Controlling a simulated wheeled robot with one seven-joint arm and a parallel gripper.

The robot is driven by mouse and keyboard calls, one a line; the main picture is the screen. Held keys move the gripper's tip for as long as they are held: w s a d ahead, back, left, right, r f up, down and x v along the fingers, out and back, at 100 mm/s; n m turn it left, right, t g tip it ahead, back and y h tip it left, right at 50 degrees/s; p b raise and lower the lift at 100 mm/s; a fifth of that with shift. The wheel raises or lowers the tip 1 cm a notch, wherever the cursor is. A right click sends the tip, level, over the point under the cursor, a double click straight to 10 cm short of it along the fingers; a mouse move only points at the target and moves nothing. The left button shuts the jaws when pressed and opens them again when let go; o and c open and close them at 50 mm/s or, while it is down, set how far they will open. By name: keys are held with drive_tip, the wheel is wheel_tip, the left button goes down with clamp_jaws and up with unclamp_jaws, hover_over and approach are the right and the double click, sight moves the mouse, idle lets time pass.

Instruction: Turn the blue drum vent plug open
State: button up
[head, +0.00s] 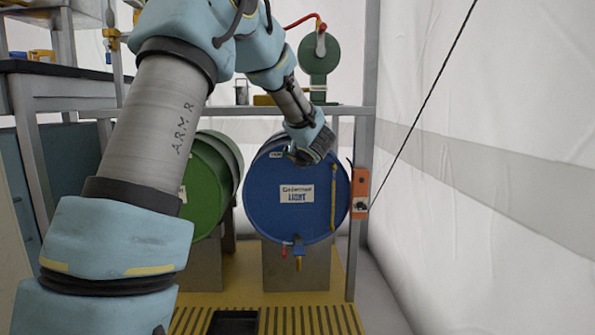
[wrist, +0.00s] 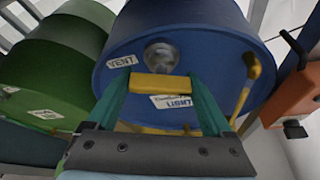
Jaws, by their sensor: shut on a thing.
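The blue drum (head: 270,210) lies on its side with its round end facing me. It fills the upper middle of the wrist view (wrist: 205,35). A white VENT label (wrist: 122,62) sits left of a round silver fitting (wrist: 161,56). The vent plug's yellow bar handle (wrist: 165,87) lies between the teal fingertips of my gripper (wrist: 163,88). My gripper is shut on this handle, which spans level across the picture. In the head view my gripper (head: 304,158) is at the drum's upper right face and hides the plug.
A green drum (head: 208,185) lies just left of the blue one. A yellow vertical tube (head: 333,200) runs down the blue drum's right side, with a tap (head: 298,253) below. An orange box (head: 361,190) is on the post to the right. A black tray (head: 233,322) is on the floor.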

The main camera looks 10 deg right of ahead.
drive_tip(key=n+h+b, duration=0.1)
drive_tip(key=n+b, duration=0.1)
drive_tip(key=b, duration=0.1)
drive_tip(key=shift+d+f, duration=0.1)
drive_tip(key=shift+f, duration=0.05)
drive_tip(key=shift+h+b, duration=0.3)
drive_tip(key=shift+h, duration=0.1)
drive_tip(key=o, duration=1.1)
drive_tip(key=shift+o, duration=0.2)
drive_tip(key=shift+s+r, duration=0.1)
drive_tip(key=shift+r, duration=0.1)
drive_tip(key=p+v, duration=0.2)
drive_tip(key=v, duration=0.8)
drive_tip(key=shift+s+r+p, duration=0.2)
drive_tip(key=shift+r+p, duration=0.1)
drive_tip(key=shift+p, duration=0.1)
